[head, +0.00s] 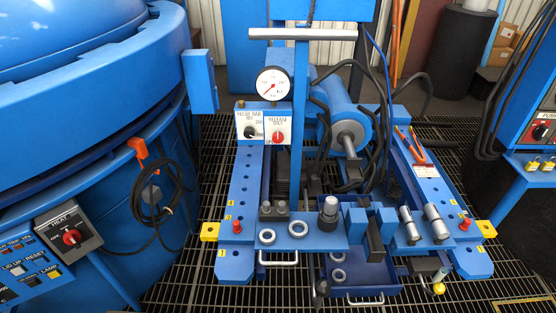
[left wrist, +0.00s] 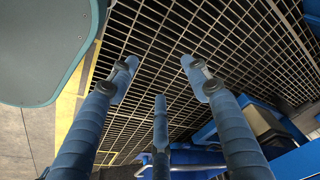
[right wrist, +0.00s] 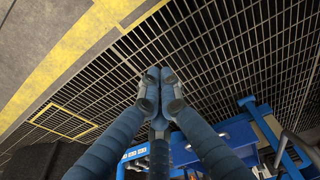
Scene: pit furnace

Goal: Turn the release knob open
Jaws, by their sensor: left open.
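The release knob (head: 278,135) is a small red knob on a white label plate, on the blue cart's panel below the round gauge. The lettering on the plate is too small to read fully. A black knob (head: 250,132) on a pale plate sits just left of it. Neither gripper shows in the head view. My left gripper (left wrist: 160,80) has its fingers spread over the floor grating, with nothing between them. My right gripper (right wrist: 158,78) has its fingertips together over the grating and holds nothing visible. The release knob is in neither wrist view.
The round blue furnace (head: 90,80) fills the left side, with a grey heat switch box (head: 69,234) on it. The pressure gauge (head: 272,84) and upright post (head: 299,120) stand close to the knob. Hoses hang right of it. Open grating lies around the cart.

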